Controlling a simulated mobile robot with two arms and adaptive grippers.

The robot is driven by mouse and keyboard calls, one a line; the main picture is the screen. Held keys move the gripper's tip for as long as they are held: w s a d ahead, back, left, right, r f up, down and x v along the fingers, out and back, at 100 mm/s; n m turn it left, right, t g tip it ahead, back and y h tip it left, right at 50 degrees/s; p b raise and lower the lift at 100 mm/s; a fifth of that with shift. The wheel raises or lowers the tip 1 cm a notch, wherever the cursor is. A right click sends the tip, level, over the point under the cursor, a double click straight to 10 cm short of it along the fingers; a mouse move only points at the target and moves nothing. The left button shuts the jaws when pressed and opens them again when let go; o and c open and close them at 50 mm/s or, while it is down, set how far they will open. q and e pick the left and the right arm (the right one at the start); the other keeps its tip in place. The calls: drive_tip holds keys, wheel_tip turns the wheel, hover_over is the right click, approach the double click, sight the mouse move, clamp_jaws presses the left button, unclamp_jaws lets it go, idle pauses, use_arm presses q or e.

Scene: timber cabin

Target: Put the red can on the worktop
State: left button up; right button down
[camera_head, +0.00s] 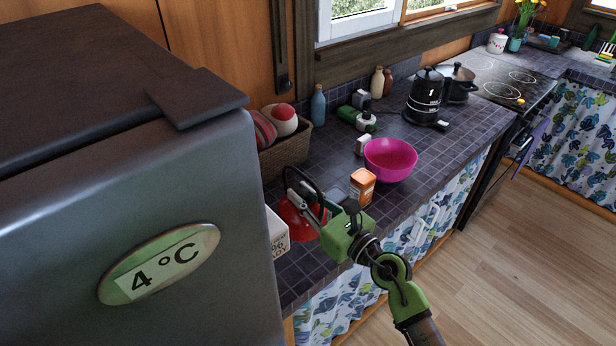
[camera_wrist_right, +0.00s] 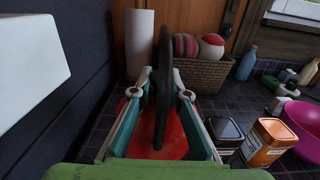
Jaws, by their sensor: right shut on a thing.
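The red can (camera_head: 298,219) has a rounded red body and a tall black loop handle. My right gripper (camera_head: 308,197) reaches in over the worktop (camera_head: 308,268) from the front and is shut on the black handle. In the right wrist view the handle stands between the fingers (camera_wrist_right: 163,88), with the red body (camera_wrist_right: 178,145) below them. The can is over the dark tiled worktop near the fridge; I cannot tell whether its base touches the tiles. The arm and gripper hide part of it. My left gripper is not in view.
A white box (camera_head: 277,232) stands left of the can beside the fridge (camera_head: 190,190). An orange tin (camera_head: 362,187), a dark-lidded container (camera_wrist_right: 224,132) and a pink bowl (camera_head: 390,160) are to the right. A basket (camera_head: 285,155) stands behind. Bare tiles lie in front.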

sight(289, 201)
drive_tip(key=a, duration=0.1)
drive_tip(key=w+a+r, duration=0.1)
drive_tip(key=a+r, duration=0.1)
drive_tip(key=shift+w+a+r, duration=0.1)
drive_tip(key=shift+w, duration=0.15)
wheel_tip(289, 201, down, 6)
drive_tip(key=shift+r+b, duration=0.25)
drive_tip(key=shift+b, duration=0.85)
wheel_tip(289, 201, down, 4)
drive_tip(key=b, duration=0.2)
drive_tip(key=shift+a+f+b, duration=0.1)
drive_tip(key=shift+b, duration=0.3)
drive_tip(key=shift+w, duration=0.1)
drive_tip(key=c, duration=2.2)
unclamp_jaws()
drive_tip(key=shift+f, duration=0.15)
drive_tip(key=shift+o, duration=1.4)
